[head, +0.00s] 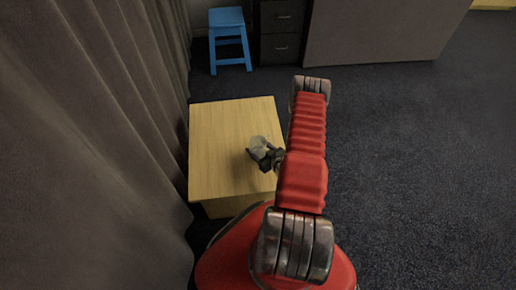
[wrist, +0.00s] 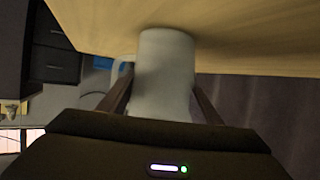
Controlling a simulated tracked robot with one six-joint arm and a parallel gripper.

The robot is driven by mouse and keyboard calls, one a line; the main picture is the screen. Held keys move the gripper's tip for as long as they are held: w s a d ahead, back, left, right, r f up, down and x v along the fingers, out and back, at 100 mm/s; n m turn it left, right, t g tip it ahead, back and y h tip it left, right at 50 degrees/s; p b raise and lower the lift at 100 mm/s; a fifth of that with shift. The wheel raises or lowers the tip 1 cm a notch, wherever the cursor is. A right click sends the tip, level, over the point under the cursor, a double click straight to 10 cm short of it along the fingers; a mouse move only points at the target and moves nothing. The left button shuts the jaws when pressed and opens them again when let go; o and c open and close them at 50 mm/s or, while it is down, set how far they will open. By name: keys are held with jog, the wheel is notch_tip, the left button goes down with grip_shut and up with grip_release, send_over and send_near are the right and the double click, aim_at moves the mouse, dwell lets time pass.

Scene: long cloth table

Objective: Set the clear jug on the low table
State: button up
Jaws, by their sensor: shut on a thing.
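The clear jug (head: 259,143) looks pale and cloudy and is over the right part of the low table (head: 222,125), which has a light wooden top. My gripper (head: 266,156) is shut on the jug. In the wrist view the jug (wrist: 166,70) stands between the two fingers of my gripper (wrist: 162,92), with its handle on the left. That view is turned over, with the wooden table top (wrist: 240,35) along the top. The jug's end meets or nearly meets the table top; I cannot tell whether it touches.
A grey curtain (head: 85,130) hangs close along the table's left side. A blue stool (head: 229,40) and a dark drawer unit (head: 283,32) stand beyond the table. Dark carpet (head: 410,160) is open to the right. The rest of the table top is bare.

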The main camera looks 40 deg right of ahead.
jog(key=shift+f, duration=0.1)
jog(key=o, duration=1.3)
jog(key=v, duration=1.2)
jog(key=shift+w, duration=0.1)
